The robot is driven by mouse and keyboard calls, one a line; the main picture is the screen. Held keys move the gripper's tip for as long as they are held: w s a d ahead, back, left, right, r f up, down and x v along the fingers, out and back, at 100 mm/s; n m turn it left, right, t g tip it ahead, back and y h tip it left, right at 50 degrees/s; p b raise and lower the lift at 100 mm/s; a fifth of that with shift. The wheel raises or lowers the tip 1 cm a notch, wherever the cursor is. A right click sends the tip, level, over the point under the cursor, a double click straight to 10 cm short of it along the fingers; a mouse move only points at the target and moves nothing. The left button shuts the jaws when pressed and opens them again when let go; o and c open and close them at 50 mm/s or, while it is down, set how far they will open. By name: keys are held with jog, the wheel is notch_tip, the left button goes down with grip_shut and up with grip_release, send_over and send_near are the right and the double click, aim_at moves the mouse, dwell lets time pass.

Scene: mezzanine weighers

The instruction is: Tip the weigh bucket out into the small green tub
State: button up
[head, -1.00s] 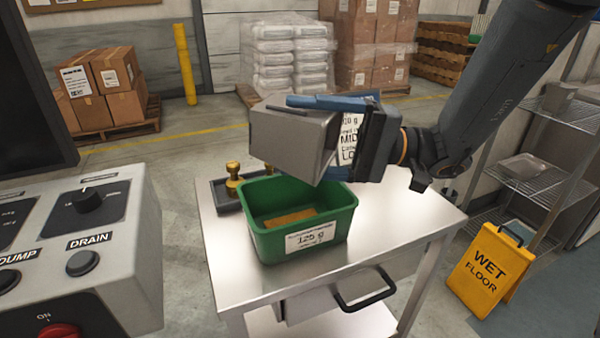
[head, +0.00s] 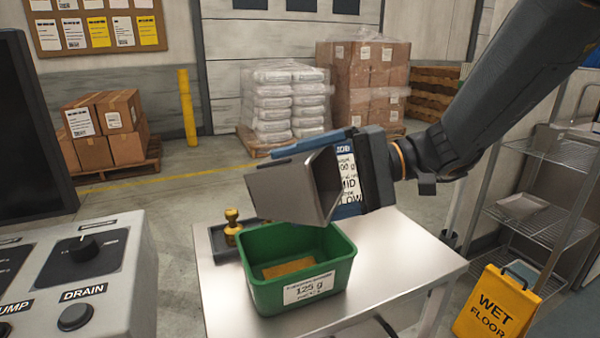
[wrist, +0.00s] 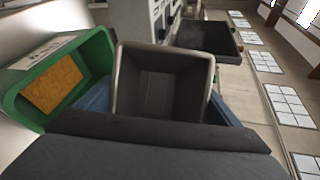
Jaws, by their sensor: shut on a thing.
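The weigh bucket (head: 280,192) is a grey metal scoop-like box held tilted above the small green tub (head: 262,292). In the wrist view I look into the weigh bucket (wrist: 125,85), and the inside shows bare. My gripper (wrist: 165,112) is shut on the bucket, with blue fingers along its sides. The green tub stands upright on the metal table and also shows in the wrist view (wrist: 22,112). An orange-yellow layer (head: 288,268) lies on its floor. Its label reads 125 g.
Brass weights (head: 232,226) stand in a dark tray behind the tub on the metal table (head: 400,255). A control panel (head: 95,262) is at the left. A yellow wet-floor sign (head: 497,303) and wire shelving (head: 530,222) are at the right.

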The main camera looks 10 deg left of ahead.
jog(key=shift+a+r+m+h+p, duration=0.1)
jog(key=shift+r+m+h+p, duration=0.2)
jog(key=shift+h+p, duration=1.05)
jog(key=shift+a+r+m+h+p, duration=0.1)
jog(key=shift+r+m+h+p, duration=0.3)
jog(key=shift+p, duration=1.7)
jog(key=h+p, duration=0.1)
jog(key=p, duration=0.2)
jog(key=h+p, duration=0.2)
jog(key=p, duration=0.1)
jog(key=m+h+p, duration=0.1)
jog(key=p, duration=0.2)
jog(key=shift+a+r+g+h, duration=0.25)
jog(key=shift+a+g+h, duration=0.05)
jog(key=shift+a+h, duration=0.05)
jog(key=h+p, duration=0.1)
jog(key=p, duration=0.3)
jog(key=h+p, duration=0.2)
jog(key=p, duration=0.2)
jog(key=shift+w+a+m+g+h, duration=0.15)
jog(key=shift+a+m+g+h, duration=0.15)
jog(key=shift+a+m, duration=0.1)
jog(key=shift+h+p, duration=0.5)
jog(key=shift+p, duration=0.2)
jog(key=shift+w+a+f+h, duration=0.15)
jog(key=shift+h, duration=0.35)
